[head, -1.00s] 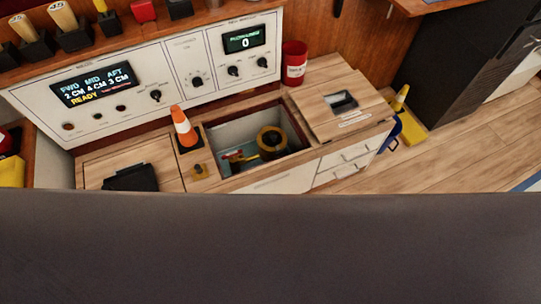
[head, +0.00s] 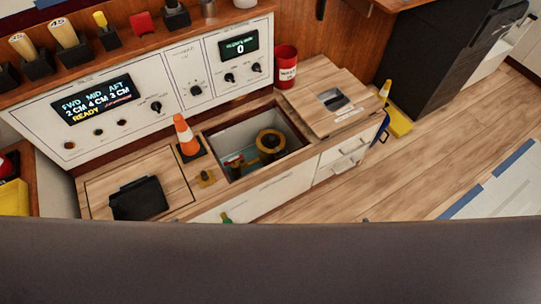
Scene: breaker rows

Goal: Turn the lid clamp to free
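A small brass-yellow fitting with a dark knob (head: 206,178) sits on the wooden counter at the left edge of an open hatch (head: 226,133). It may be the lid clamp; its setting is too small to read. Inside the hatch are a round brass-and-black part (head: 269,143) and a small red part (head: 233,160). A wooden lid panel (head: 105,185) lies flat left of the hatch, with a black flat object (head: 137,198) on it. Another wooden panel (head: 310,115) with a recessed pull lies to the right. Neither gripper shows in the head view.
An orange-and-white cone (head: 185,136) stands behind the fitting. A red bin (head: 286,68) stands at the counter's back. A panel display (head: 92,99) reads FWD 2, MID 4, AFT 3 CM, READY. A broad dark surface (head: 270,262) blocks the bottom.

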